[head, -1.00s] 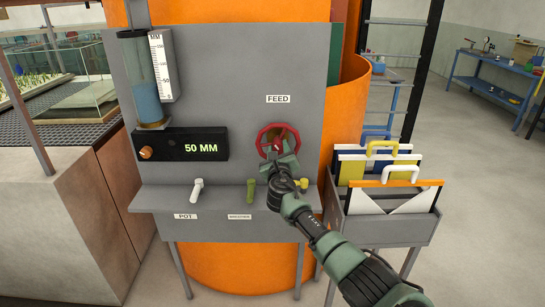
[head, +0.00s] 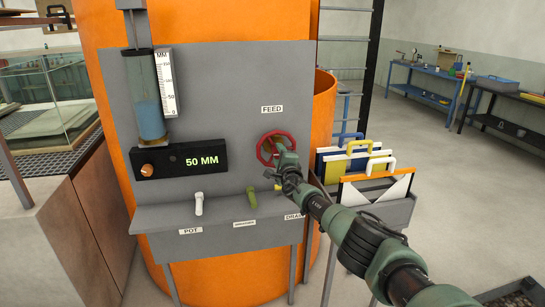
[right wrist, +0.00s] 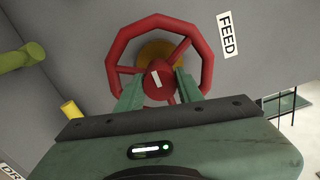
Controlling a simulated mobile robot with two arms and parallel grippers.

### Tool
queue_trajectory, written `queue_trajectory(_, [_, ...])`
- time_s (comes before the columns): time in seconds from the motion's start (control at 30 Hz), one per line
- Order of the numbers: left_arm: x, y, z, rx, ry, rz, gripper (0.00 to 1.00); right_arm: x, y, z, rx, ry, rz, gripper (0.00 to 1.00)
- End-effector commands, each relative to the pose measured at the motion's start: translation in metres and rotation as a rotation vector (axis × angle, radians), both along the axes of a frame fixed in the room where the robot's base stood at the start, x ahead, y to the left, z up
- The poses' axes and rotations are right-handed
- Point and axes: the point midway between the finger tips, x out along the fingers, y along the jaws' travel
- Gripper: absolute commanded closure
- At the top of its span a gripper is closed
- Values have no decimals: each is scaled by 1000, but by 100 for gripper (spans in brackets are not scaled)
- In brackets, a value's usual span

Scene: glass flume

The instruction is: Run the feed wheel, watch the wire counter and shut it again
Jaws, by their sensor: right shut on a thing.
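The red feed wheel (head: 265,148) sits on the grey panel under the FEED label (head: 271,109). My right gripper (head: 280,156) is at the wheel and covers part of it. In the right wrist view its two green fingers (right wrist: 159,88) are shut on the wheel's red hub (right wrist: 159,72), which bears a white mark. The counter (head: 182,160) reads 50 MM in green. A gauge tube (head: 148,98) with blue liquid and a MM scale stands above it. My left gripper is not in view.
A white POT lever (head: 198,203) and a green lever (head: 251,197) stand on the ledge below. A rack (head: 396,214) with colored boards stands close on the right. Blue benches (head: 425,84) are farther back, with open floor before them.

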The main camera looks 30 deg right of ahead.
Motion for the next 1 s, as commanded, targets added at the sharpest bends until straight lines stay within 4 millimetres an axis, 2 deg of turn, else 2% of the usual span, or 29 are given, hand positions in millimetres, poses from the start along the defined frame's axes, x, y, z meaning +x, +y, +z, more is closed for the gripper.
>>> queue_trajectory(0.13, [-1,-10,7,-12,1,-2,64,1,2,2,-113,34,4,100])
queue_trajectory(0.4, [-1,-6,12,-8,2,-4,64,1,2,1,-261,76,2,100])
queue_trajectory(1.0, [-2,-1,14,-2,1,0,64,0,1,0,-336,97,2,100])
